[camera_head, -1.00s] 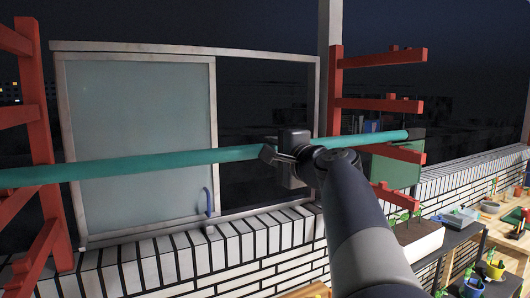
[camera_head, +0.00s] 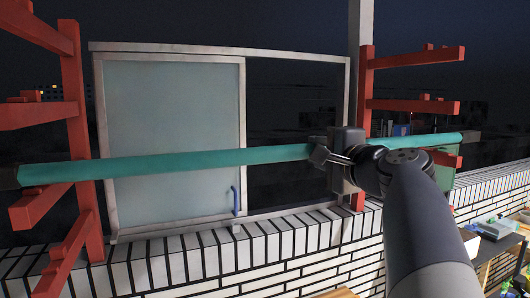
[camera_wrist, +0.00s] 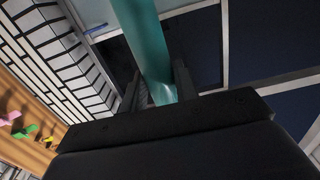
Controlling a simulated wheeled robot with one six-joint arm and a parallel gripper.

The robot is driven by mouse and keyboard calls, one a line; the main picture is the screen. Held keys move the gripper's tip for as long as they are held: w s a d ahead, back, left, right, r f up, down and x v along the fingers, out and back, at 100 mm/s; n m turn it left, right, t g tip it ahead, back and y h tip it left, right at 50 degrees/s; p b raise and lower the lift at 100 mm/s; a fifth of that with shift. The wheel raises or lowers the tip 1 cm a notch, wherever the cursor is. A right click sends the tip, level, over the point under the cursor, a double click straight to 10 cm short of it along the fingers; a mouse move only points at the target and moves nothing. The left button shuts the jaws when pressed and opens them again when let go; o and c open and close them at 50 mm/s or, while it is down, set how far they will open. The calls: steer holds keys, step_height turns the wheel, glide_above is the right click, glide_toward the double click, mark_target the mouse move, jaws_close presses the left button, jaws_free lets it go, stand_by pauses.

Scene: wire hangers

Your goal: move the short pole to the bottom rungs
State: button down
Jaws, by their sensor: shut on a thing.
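The teal pole (camera_head: 200,161) with dark end caps is held nearly level across the view. My gripper (camera_head: 330,155) is shut on it, right of its middle. The wrist view shows the pole (camera_wrist: 148,45) running between the two fingers (camera_wrist: 160,92). The red left rack (camera_head: 75,120) has several rungs; the pole's left end is between its second rung (camera_head: 35,114) and third rung (camera_head: 38,206). I cannot tell whether the pole touches any rung. My arm hides the right rack's lower part.
A framed window with a frosted pane (camera_head: 170,110) and blue handle (camera_head: 235,200) stands behind the pole. A white brick wall (camera_head: 250,255) runs below. A table with small items (camera_head: 495,230) is at lower right. The racks' front ends stick out beside the pole.

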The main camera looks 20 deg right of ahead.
steer(key=shift+s+d+r+b, duration=0.15)
steer(key=shift+s+b, duration=0.1)
steer(key=shift+s, duration=0.95)
steer(key=shift+s+a+r+b, duration=0.15)
steer(key=shift+s+b, duration=0.1)
steer(key=shift+s, duration=0.9)
steer(key=shift+d, duration=0.1)
